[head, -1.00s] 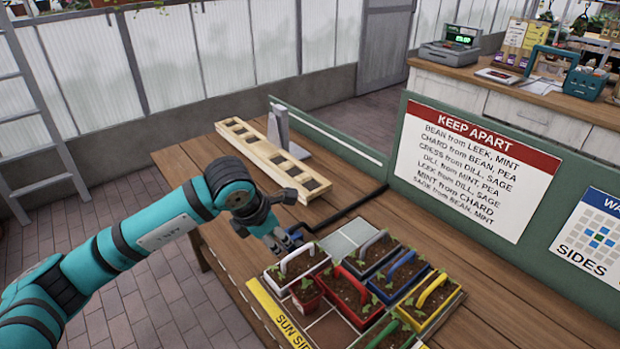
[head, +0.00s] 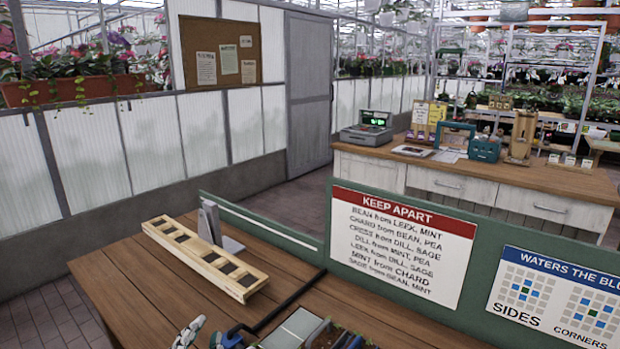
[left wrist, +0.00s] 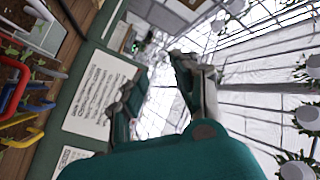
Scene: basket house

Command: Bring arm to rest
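My left gripper (left wrist: 158,75) is open in the left wrist view, with its two fingers apart and nothing between them. In the head view only a small part of the left gripper (head: 189,333) shows at the bottom edge, above the wooden table (head: 120,285). The rest of the left arm is out of that view. My right gripper is not in view.
Planters show at the head view's bottom edge (head: 335,337) and at the wrist view's left (left wrist: 22,138). A slotted wooden rack (head: 205,262) lies on the table. A green panel with a "KEEP APART" sign (head: 400,240) stands behind the planters.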

